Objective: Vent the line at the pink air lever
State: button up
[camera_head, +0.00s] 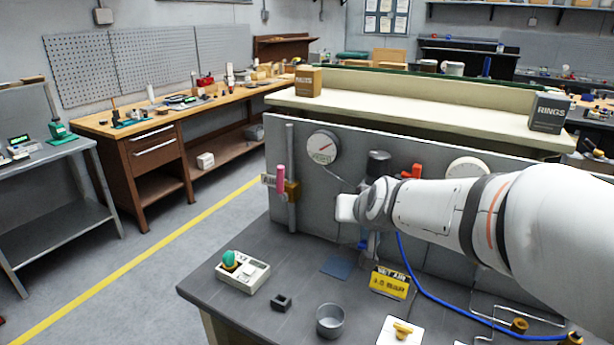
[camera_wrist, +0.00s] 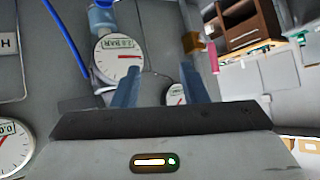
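The pink air lever (camera_head: 281,178) stands upright beside a brass valve body (camera_head: 292,190) on a grey vertical pipe, left of the grey panel's middle. A small label sits at its left. In the wrist view the pink lever (camera_wrist: 213,57) is right of and beyond the fingers. My gripper (camera_wrist: 160,82) has two blue fingers spread apart with nothing gripped between them. In the head view my arm reaches in from the right, its wrist to the right of the lever and clearly apart from it. The fingers are mostly hidden there.
A round gauge (camera_head: 322,147) is on the panel between lever and wrist. A red handle (camera_head: 412,172) and another gauge (camera_head: 467,168) are farther right. The bench (camera_head: 220,292) holds a control box (camera_head: 242,271), a metal cup (camera_head: 330,320), a yellow sign (camera_head: 390,283) and a blue hose (camera_head: 425,292).

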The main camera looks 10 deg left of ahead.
jog(key=w+a+t, duration=0.5)
jog(key=w+a, duration=0.6)
jog(key=a, duration=0.1)
jog(key=m+t+h+b, duration=0.1)
jog(key=m+t+h, duration=0.2)
jog(key=m+h, duration=0.15)
send_near(279, 179)
jog(key=w, duration=0.3)
jog(key=shift+n+h, duration=0.25)
jog(key=shift+n, duration=0.1)
jog(key=w, duration=0.4)
jog(key=w+p, duration=0.1)
jog(key=w, duration=0.3)
jog(key=shift+d, duration=0.25)
grip_shut()
